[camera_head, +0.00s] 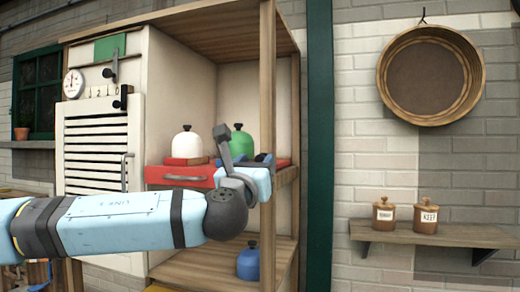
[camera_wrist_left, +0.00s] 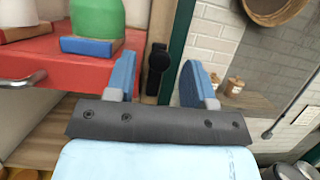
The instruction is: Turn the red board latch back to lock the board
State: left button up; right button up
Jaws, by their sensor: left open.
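The red board (camera_head: 185,177) with a metal handle lies on the middle shelf. It shows at the left of the left wrist view (camera_wrist_left: 60,58). A dark latch (camera_wrist_left: 157,62) hangs along the wooden front post, beside the board. In the head view I cannot make the latch out behind my gripper. My left gripper (camera_head: 262,165) is open and empty at that post. In the left wrist view its blue fingers (camera_wrist_left: 160,78) stand on either side of the latch; I cannot tell whether they touch it. My right gripper is not in view.
A white bell-shaped object (camera_head: 187,143) and a green one (camera_head: 241,142) stand on the board. A blue one (camera_head: 248,262) stands below. The wooden post (camera_head: 267,60) and dark green post (camera_head: 319,120) bound the shelf. A wall shelf (camera_head: 440,234) with two jars is at right.

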aim_at(259, 160)
pick_arm(q)
jog(key=shift+p+x, duration=0.3)
jog(key=shift+x, duration=0.9)
jog(key=shift+w+d+r, duration=0.1)
jog(key=shift+w, duration=0.2)
jog(key=shift+c, duration=0.2)
jog(key=c, duration=0.9)
jog(key=shift+o, duration=0.2)
